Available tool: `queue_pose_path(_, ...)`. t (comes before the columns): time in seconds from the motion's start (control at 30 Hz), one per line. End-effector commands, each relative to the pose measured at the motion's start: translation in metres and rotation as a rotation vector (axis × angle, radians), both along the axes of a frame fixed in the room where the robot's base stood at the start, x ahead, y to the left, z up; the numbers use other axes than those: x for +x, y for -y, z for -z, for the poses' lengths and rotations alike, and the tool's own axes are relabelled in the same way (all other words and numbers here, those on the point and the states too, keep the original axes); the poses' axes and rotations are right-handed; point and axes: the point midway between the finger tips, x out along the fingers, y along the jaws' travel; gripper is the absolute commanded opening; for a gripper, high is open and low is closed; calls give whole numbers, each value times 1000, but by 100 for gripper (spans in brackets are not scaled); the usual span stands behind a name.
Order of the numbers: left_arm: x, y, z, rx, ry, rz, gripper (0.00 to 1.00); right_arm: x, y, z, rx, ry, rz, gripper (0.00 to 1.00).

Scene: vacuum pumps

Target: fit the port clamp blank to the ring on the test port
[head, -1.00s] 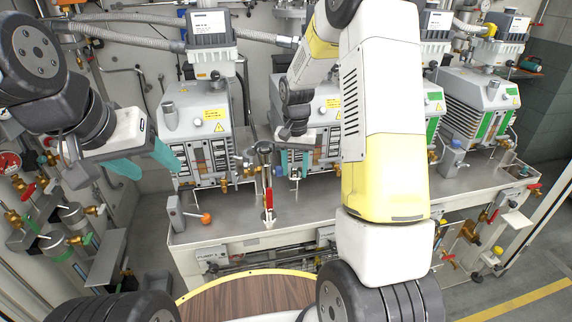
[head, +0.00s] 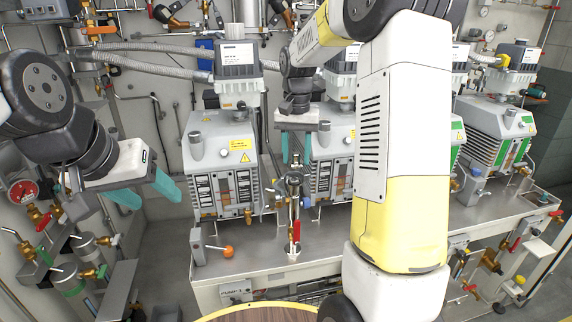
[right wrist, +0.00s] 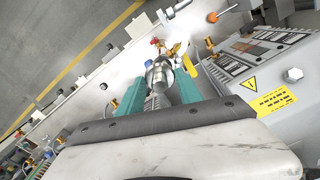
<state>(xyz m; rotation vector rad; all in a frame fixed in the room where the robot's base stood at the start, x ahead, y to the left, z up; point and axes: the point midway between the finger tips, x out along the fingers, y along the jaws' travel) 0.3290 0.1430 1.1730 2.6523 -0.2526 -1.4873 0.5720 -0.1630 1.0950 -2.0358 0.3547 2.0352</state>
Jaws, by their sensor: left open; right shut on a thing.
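My right gripper (head: 296,160) points down over the bench, shut on a small metal piece, apparently the port clamp blank (right wrist: 158,72). In the right wrist view the piece shows between the teal fingers (right wrist: 158,88). The test port (head: 294,205) stands upright at the bench front with a red-handled valve below. Its top ring (head: 294,180) is just under the right fingertips. Whether the blank touches the ring I cannot tell; the fingers and the small size hide it. My left gripper (head: 147,192) is open and empty, left of the bench.
Grey vacuum pumps (head: 222,150) line the back of the metal bench (head: 260,262). A grey box with an orange knob (head: 228,251) sits left of the port. Gauges and brass valves (head: 50,225) fill the far left. My right arm hides the bench's middle right.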

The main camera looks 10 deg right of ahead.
Motion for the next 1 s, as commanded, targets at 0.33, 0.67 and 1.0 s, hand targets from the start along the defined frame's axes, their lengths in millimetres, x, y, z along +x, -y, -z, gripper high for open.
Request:
queue_pose_path(0.33, 0, 0, 0, 0, 0, 0, 58, -1, 0, -12, 2, 0, 11, 0)
queue_pose_path(0.67, 0, 0, 0, 0, 0, 0, 58, -1, 1, 4, 2, -2, 7, 0)
queue_pose_path(1.0, 0, 0, 0, 0, 0, 0, 58, -1, 1, 32, 2, -2, 6, 0)
